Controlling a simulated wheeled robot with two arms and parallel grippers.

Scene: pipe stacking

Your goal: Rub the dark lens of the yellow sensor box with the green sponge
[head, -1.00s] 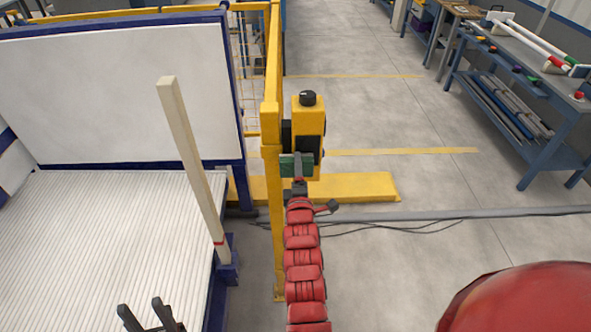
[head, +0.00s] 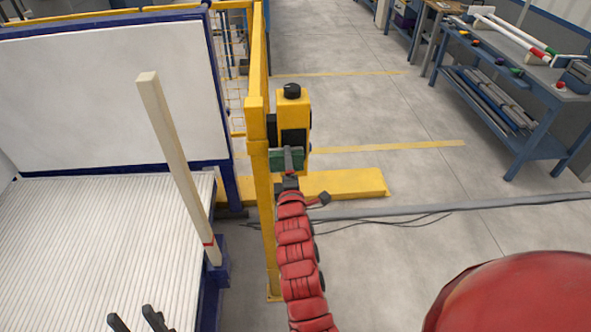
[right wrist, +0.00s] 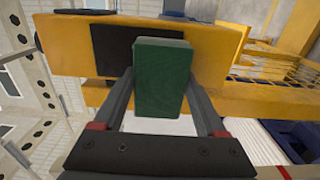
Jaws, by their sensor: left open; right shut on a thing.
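The yellow sensor box (head: 291,107) is fixed to the yellow post, with a black knob on top. Its dark lens (head: 295,138) is on the face toward me; in the right wrist view the lens (right wrist: 111,54) is partly hidden behind the sponge. My right gripper (head: 288,160) is shut on the green sponge (right wrist: 161,77), which is in front of the lower part of the lens. I cannot tell whether sponge and lens touch. The sponge also shows in the head view (head: 280,161). My left gripper (head: 135,320) is open and empty at the bottom edge, low and left.
A yellow post (head: 261,200) stands just left of my right arm. A wooden bar (head: 178,165) leans upright at the edge of the white ribbed table (head: 90,250). A blue workbench (head: 530,100) stands far right. Grey floor between is open, crossed by a cable pipe.

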